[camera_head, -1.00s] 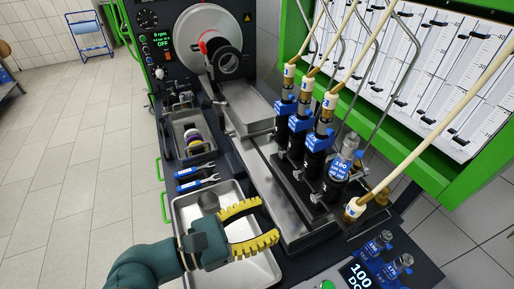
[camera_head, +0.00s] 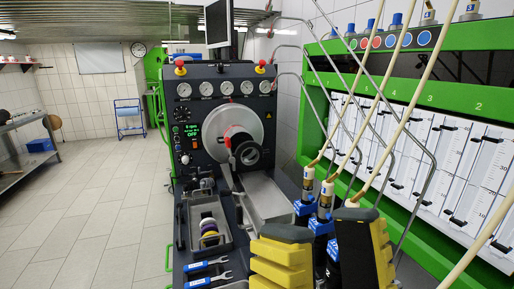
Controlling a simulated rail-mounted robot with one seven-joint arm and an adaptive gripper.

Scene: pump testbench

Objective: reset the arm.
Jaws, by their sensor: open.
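My gripper (camera_head: 322,252) is at the bottom of the head view, right of the middle. Its two yellow ribbed fingers with dark tips point up and stand apart, open. I see nothing held between them. Behind the gap and beside the fingers are blue-and-black injectors (camera_head: 305,207) with hoses on top. The fingers hide part of the injector row. The rest of my arm is out of view.
The testbench (camera_head: 207,120) with gauges and a round flywheel stands behind. A tray with coloured rings (camera_head: 222,236) and blue wrenches (camera_head: 207,280) lie left of my gripper. A green-framed panel of measuring tubes (camera_head: 440,165) is at right. The floor at left is clear.

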